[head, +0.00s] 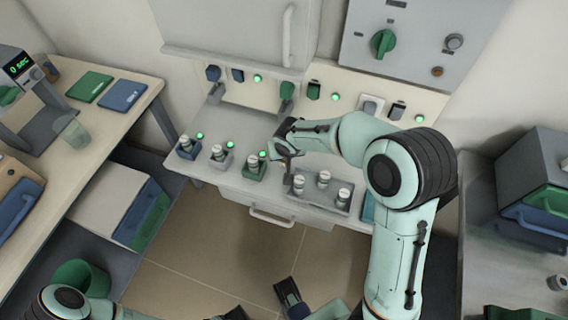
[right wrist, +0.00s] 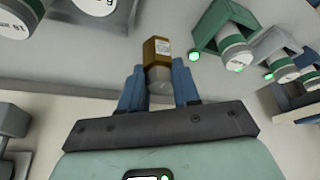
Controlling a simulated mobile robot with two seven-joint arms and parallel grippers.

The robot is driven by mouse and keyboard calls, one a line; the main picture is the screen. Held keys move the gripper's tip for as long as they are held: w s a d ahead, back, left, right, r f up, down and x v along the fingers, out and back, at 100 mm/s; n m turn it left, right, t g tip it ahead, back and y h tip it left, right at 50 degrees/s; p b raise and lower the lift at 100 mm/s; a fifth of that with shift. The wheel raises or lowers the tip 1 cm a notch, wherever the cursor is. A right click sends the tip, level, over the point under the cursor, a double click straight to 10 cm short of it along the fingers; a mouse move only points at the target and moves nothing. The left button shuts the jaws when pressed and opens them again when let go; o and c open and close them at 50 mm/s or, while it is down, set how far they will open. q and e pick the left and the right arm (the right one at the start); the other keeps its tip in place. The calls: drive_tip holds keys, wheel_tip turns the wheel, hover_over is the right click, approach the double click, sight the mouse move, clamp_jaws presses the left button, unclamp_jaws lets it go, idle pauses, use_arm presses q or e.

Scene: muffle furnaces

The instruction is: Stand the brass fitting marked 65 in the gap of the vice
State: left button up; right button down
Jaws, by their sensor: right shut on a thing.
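My right gripper (head: 287,149) is over the white counter, left of a grey tray. In the right wrist view its blue fingers (right wrist: 159,88) are shut on a brass fitting (right wrist: 157,48). The fitting has a faceted brass end with a pale label, and its grey round part sits between the fingers. The number on the label is too small to read. I cannot pick out the vice for certain in either view. Parts of my left arm (head: 65,302) show at the bottom left of the head view, and whether its gripper is open cannot be told.
The grey tray (head: 318,208) holds several white-topped jars. Blue, grey and green holders (head: 254,172) with jars stand to its left, beside green lights. A wall panel (head: 425,45) is behind. Side benches (head: 140,115) stand left and right. The tiled floor in front is mostly clear.

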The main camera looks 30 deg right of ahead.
sight(284, 164)
drive_tip(key=shift+f+b, duration=0.4)
drive_tip(key=shift+f, duration=2)
drive_tip(key=shift+f, duration=0.1)
drive_tip(key=shift+f+b, duration=0.15)
drive_tip(key=shift+b, duration=0.15)
drive_tip(key=c, duration=1.1)
unclamp_jaws()
